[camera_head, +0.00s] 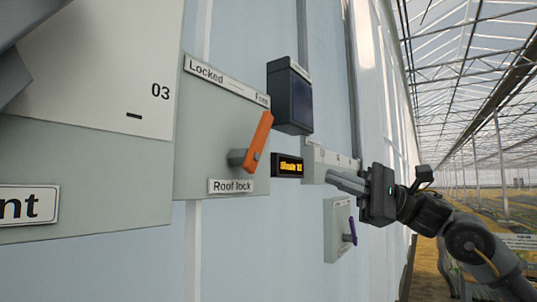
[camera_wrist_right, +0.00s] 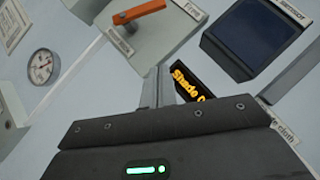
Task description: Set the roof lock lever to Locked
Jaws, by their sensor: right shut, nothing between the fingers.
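The roof lock lever (camera_head: 258,140) has an orange handle on a grey pivot. It tilts up and right, toward the "Free" end of the "Locked – Free" label (camera_head: 215,78). A "Roof lock" label (camera_head: 230,186) sits below the pivot. In the right wrist view the orange handle (camera_wrist_right: 138,12) shows near the top edge. My right gripper (camera_head: 332,180) is shut and empty, right of the lever and apart from it, its fingers pointing left. Its closed fingers also show in the right wrist view (camera_wrist_right: 157,88). My left gripper is not in view.
A dark screen box (camera_head: 290,97) juts out up and right of the lever. A small amber display (camera_head: 287,166) lies between lever and gripper. A purple lever (camera_head: 350,232) is on a lower plate. A round gauge (camera_wrist_right: 40,67) shows in the wrist view.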

